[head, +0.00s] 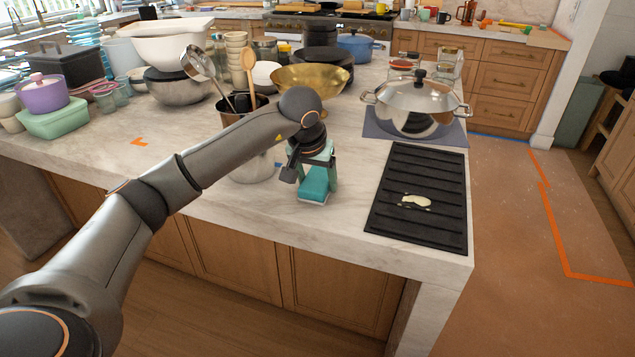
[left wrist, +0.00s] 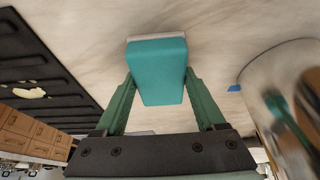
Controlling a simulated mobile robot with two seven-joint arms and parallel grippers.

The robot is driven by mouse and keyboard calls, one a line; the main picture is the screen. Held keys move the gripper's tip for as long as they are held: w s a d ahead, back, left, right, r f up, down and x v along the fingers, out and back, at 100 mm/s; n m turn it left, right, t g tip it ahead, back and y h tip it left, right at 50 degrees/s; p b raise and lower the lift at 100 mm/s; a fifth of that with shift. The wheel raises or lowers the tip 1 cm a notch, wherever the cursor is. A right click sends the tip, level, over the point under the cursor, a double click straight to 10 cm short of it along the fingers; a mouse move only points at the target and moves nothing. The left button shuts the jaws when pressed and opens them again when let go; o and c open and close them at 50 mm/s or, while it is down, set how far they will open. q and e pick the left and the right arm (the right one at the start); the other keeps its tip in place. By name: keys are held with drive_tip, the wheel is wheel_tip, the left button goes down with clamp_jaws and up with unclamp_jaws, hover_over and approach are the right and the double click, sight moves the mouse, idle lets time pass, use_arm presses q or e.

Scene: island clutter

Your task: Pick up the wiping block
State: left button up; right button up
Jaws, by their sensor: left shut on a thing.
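The wiping block (head: 314,186) is teal with a pale underside and is at the front of the island's marble top. My left gripper (head: 317,172) reaches down over it and is shut on it. In the left wrist view the teal block (left wrist: 157,71) sits between the two green fingers of the gripper (left wrist: 158,92), one on each side. I cannot tell whether its pale underside touches the counter. My right gripper is in neither view.
A black ribbed mat (head: 421,199) with a pale spill (head: 414,201) lies right of the block. Behind it stands a lidded steel pot (head: 416,108). A utensil holder (head: 229,112) and brass bowl (head: 309,79) stand behind my arm. Marble (head: 230,205) at the front left is clear.

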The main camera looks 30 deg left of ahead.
sight(319, 175)
use_arm(q)
drive_tip(key=shift+r, duration=0.1)
drive_tip(key=shift+r, duration=0.3)
wheel_tip(319, 175, up, 3)
drive_tip(key=shift+w+f, duration=0.1)
drive_tip(key=s+d+r, duration=0.8)
drive_tip(key=s+r, duration=0.2)
drive_tip(key=s, duration=0.1)
drive_tip(key=shift+s+p, duration=0.25)
drive_tip(key=shift+p, duration=0.1)
drive_tip(key=shift+d, duration=0.1)
